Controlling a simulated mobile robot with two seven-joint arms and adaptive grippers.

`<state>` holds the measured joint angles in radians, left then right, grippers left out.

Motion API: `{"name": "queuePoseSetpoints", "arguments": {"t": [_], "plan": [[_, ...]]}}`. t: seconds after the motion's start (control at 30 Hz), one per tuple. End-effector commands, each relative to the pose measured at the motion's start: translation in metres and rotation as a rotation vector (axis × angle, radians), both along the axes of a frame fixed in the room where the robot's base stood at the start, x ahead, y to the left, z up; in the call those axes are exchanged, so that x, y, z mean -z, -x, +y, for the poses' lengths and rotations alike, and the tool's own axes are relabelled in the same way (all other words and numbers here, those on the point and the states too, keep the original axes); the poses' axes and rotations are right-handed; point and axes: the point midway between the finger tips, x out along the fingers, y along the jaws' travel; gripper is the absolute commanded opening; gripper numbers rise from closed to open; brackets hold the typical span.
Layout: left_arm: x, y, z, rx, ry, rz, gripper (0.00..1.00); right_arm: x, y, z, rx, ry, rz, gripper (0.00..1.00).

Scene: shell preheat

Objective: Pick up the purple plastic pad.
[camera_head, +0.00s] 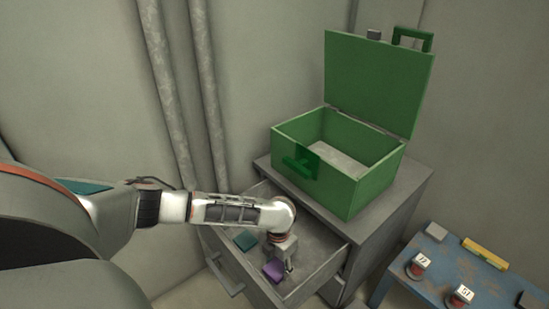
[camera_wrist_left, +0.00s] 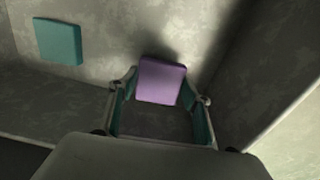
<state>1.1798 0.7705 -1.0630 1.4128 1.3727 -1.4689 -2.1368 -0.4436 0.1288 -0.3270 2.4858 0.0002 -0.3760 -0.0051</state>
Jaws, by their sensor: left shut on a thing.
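The purple plastic pad (camera_head: 273,271) is in the open grey drawer (camera_head: 322,282), at the fingers of my left gripper (camera_head: 286,266). In the left wrist view the purple pad (camera_wrist_left: 161,80) sits between the two fingertips of my left gripper (camera_wrist_left: 160,97), which is shut on it. I cannot tell whether the pad still touches the drawer floor. My right gripper shows in neither view.
A teal pad (camera_head: 245,239) lies in the drawer to the left of the purple one; it also shows in the left wrist view (camera_wrist_left: 59,42). An open green box (camera_head: 335,184) stands on the cabinet (camera_head: 405,190). A blue table (camera_head: 437,262) with small items stands at right.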

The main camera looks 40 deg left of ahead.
Motion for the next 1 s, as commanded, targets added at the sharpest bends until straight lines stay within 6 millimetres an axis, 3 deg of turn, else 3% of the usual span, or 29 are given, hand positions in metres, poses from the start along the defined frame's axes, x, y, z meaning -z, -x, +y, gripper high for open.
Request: {"name": "queuePoseSetpoints", "arguments": {"t": [0.03, 0.1, 0.4, 0.63, 1.0], "plan": [[-0.031, -0.010, 0.001, 0.000, -0.001, -0.025, 0.23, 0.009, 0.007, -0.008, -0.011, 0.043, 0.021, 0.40], [-0.052, -0.011, 0.001, 0.001, -0.001, -0.026, 0.23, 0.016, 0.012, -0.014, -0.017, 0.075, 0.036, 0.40], [-0.125, -0.007, 0.001, 0.000, -0.001, -0.019, 0.23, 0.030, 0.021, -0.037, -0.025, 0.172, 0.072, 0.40], [-0.152, -0.004, 0.001, 0.000, -0.001, -0.010, 0.23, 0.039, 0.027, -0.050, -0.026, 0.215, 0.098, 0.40], [-0.158, -0.002, -0.001, -0.013, -0.001, -0.003, 0.23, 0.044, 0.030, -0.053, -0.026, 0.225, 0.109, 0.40]]}}
